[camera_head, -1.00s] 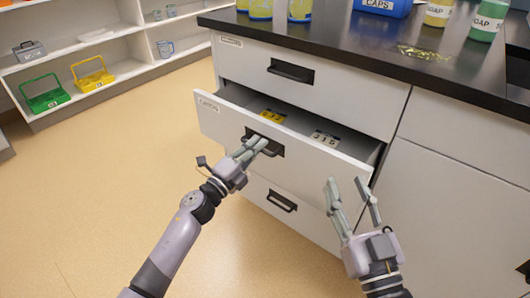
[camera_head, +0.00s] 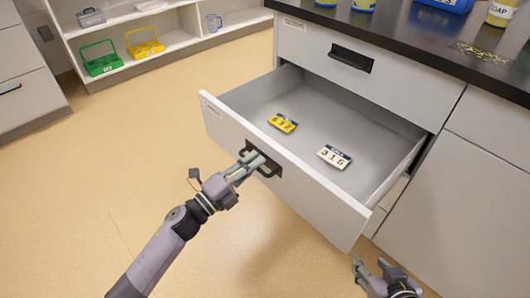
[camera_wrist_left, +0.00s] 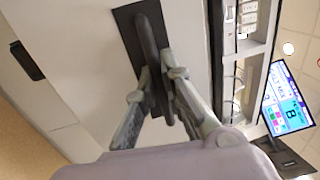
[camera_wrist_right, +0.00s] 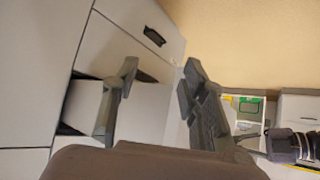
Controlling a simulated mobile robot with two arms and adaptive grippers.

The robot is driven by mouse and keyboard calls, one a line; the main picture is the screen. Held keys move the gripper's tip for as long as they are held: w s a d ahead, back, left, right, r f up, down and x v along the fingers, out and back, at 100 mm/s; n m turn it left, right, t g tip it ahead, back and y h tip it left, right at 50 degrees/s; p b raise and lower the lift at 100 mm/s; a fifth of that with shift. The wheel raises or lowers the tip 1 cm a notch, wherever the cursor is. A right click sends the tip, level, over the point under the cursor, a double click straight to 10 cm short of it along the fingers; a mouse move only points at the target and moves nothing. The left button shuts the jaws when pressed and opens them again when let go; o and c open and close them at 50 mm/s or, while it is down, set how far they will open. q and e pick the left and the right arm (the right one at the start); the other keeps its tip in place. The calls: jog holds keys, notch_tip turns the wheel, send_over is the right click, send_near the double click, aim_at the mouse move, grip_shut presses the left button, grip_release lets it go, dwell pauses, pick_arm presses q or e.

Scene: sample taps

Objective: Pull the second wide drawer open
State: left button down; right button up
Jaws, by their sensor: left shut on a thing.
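The second wide drawer (camera_head: 290,176) is pulled well out of the cabinet in the head view, its inside in plain sight. A yellow tag (camera_head: 282,124) and a white tag reading 315 (camera_head: 334,157) lie flat on its floor. My left gripper (camera_head: 252,163) is shut on the drawer's dark handle (camera_head: 265,166); the left wrist view shows the fingers on both sides of the handle bar (camera_wrist_left: 148,55). My right gripper (camera_head: 370,268) is low at the bottom right of the head view, apart from the drawer. In the right wrist view its fingers (camera_wrist_right: 155,85) are spread and empty.
The shut top drawer (camera_head: 340,62) and the dark countertop (camera_head: 420,45) with jars are above. Shelves with a green carrier (camera_head: 101,62) and a yellow carrier (camera_head: 146,47) stand at the back left. Open floor (camera_head: 120,160) lies in front of the drawer.

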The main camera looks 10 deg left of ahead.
pick_arm(q)
jog(key=shift+s+a+f, duration=0.1)
jog(key=shift+s+a, duration=0.25)
jog(key=shift+s, duration=0.15)
pick_arm(e)
jog(key=shift+s+d+f+g, duration=0.15)
jog(key=shift+s+f+g, duration=0.15)
jog(key=shift+s, duration=0.1)
pick_arm(q)
jog(key=c, duration=2)
grip_release()
jog(key=v, duration=1.2)
